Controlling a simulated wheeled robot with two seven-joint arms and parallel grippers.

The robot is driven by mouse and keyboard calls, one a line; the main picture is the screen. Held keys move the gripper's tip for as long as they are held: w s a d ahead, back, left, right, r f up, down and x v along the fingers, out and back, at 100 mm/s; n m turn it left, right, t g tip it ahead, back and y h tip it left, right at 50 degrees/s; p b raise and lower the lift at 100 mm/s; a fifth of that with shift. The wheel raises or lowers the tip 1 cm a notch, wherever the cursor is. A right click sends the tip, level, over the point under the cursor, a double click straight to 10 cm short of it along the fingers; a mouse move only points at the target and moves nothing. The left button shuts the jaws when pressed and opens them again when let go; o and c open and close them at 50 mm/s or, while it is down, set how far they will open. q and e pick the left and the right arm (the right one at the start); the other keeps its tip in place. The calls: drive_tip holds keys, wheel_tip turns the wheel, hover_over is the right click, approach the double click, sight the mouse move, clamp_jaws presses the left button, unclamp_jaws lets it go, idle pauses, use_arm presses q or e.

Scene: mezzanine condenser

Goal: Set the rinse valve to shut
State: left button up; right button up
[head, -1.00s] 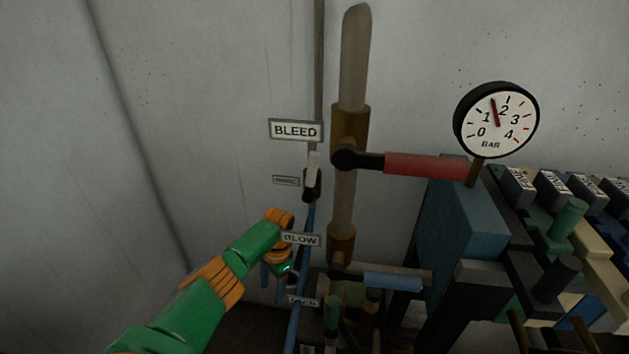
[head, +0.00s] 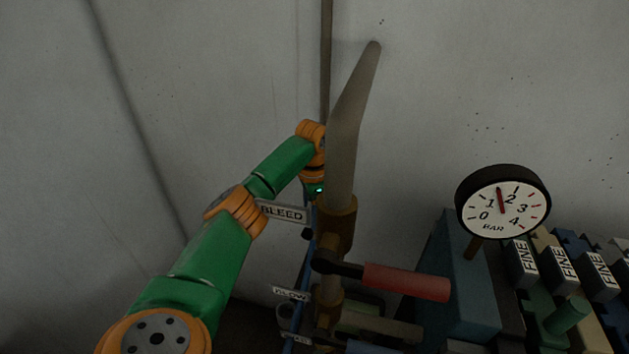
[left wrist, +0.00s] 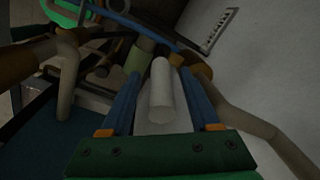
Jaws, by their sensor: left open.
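A label (left wrist: 219,31) near this handle is too oblique to read, so I cannot tell by name whether this is the rinse valve. My right gripper is not in view.
A thick grey pipe (head: 347,145) stands right of my gripper, with a red lever (head: 406,282) pointing right. The BLEED label (head: 284,213) and BLOW label (head: 291,293) sit left of the pipes. A gauge (head: 503,203) stands right. The wall side is clear.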

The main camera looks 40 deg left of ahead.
use_arm(q)
drive_tip(key=shift+s+a+f, duration=0.2)
drive_tip(key=shift+s+f, duration=0.1)
drive_tip(key=shift+f, duration=0.35)
drive_tip(key=shift+w+d+f, duration=0.15)
drive_tip(key=shift+w+f, duration=0.1)
drive_tip(key=shift+w, duration=0.35)
drive_tip(key=shift+w+d, duration=0.1)
drive_tip(key=shift+c, duration=1.3)
clamp_jaws()
